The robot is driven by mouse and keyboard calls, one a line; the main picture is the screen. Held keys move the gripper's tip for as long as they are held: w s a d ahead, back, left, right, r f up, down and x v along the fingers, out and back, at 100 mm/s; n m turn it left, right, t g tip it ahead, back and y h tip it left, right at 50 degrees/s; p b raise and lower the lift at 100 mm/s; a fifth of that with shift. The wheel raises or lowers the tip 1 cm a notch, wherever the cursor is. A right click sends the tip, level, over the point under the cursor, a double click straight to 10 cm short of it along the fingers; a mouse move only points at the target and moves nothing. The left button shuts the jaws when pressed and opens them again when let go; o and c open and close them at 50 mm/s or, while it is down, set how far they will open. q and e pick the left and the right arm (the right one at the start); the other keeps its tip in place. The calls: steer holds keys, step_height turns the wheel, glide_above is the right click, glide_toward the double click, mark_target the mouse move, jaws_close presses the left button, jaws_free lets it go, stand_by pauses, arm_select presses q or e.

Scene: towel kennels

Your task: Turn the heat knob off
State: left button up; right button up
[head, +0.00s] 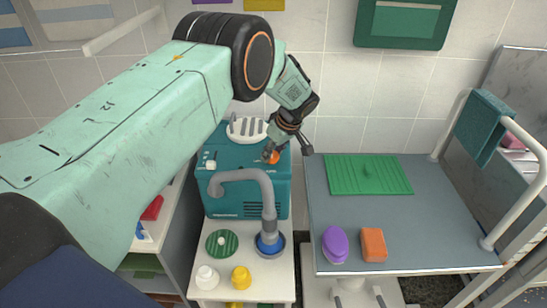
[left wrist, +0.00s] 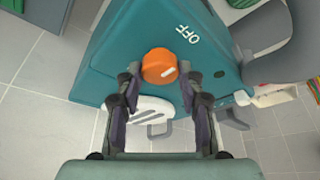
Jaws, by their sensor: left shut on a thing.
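The orange heat knob (head: 272,157) is on the upper right of the front of a teal machine (head: 215,184). In the left wrist view the knob (left wrist: 159,65) has a short white mark at its lower right, and the white word OFF is printed on the teal face above and to the right. My left gripper (head: 284,149) reaches the knob from above. In the left wrist view its two fingers (left wrist: 157,80) are on either side of the knob, shut on it. The white mark does not point at the OFF label. My right gripper is not in view.
A grey hose (head: 267,190) arches in front of the machine. A white cart below holds a green disc (head: 222,242) and white and yellow bottles (head: 241,278). To the right, a grey table (head: 440,230) carries a green mat (head: 370,174), a purple item (head: 335,243) and an orange block (head: 373,244).

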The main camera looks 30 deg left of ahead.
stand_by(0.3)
arm_select(q)
steer(key=o, duration=1.2)
steer(key=v, duration=1.2)
steer(key=shift+w+a, duration=0.1)
